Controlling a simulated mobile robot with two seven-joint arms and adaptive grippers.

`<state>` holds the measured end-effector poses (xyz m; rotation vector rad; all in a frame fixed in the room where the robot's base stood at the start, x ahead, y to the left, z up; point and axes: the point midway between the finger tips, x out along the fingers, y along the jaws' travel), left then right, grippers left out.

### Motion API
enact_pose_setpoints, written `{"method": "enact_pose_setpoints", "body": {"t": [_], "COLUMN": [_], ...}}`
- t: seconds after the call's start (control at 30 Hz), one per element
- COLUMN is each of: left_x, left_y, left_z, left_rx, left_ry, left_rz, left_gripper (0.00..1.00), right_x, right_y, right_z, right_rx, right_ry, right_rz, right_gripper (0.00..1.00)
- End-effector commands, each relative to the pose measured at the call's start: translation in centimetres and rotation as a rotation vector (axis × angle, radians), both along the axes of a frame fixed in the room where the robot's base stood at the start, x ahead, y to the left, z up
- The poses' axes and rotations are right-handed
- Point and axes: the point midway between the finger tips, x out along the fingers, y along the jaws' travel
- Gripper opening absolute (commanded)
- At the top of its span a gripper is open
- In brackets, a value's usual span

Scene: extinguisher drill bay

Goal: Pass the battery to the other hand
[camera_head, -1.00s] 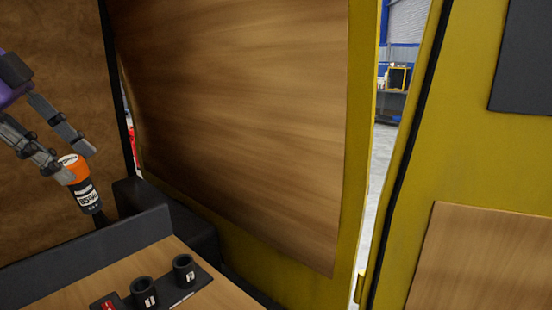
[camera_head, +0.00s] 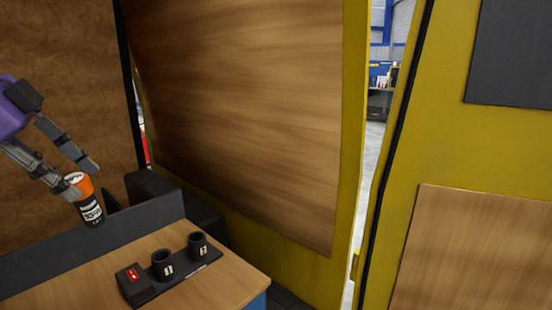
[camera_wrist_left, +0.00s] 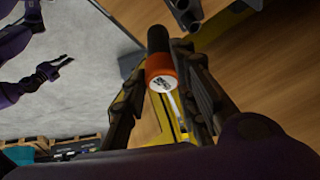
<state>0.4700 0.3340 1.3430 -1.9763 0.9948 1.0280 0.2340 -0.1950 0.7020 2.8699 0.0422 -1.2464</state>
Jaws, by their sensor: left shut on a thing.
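The battery (camera_head: 87,203) is a cylinder with an orange upper part, a white-labelled end and a black lower part. My left gripper (camera_head: 76,176) is shut on it near its orange end, at the left of the head view. The battery hangs slightly tilted, above or beside the dark ledge; its exact clearance is unclear. In the left wrist view the battery (camera_wrist_left: 159,64) sits between the two fingers, its white end towards the camera. My right gripper (camera_wrist_left: 50,70) shows at the left of that view, apart from the battery, with its fingers spread and empty.
A yellow-framed wooden panel (camera_head: 245,110) stands beyond.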

Motion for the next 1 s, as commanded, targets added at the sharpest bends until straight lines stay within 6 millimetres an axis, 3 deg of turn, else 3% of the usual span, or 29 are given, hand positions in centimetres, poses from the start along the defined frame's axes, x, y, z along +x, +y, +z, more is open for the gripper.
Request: {"method": "enact_pose_setpoints", "body": {"t": [0.67,1.0], "left_x": [0.2,0.9], "left_y": [0.9,1.1], "left_z": [-3.5,-10.4], "left_rx": [0.001,-0.011], "left_ry": [0.019,0.053], "left_rz": [0.103,0.306], "left_gripper": [0.00,0.00], "right_x": [-1.5,-0.7], "right_y": [-0.5,-0.2], "right_z": [-0.5,-0.1], "right_rx": [-0.010,-0.002], "right_ry": [0.025,0.012], "right_rz": [0.005,0.001], "right_gripper": [0.00,0.00]}}
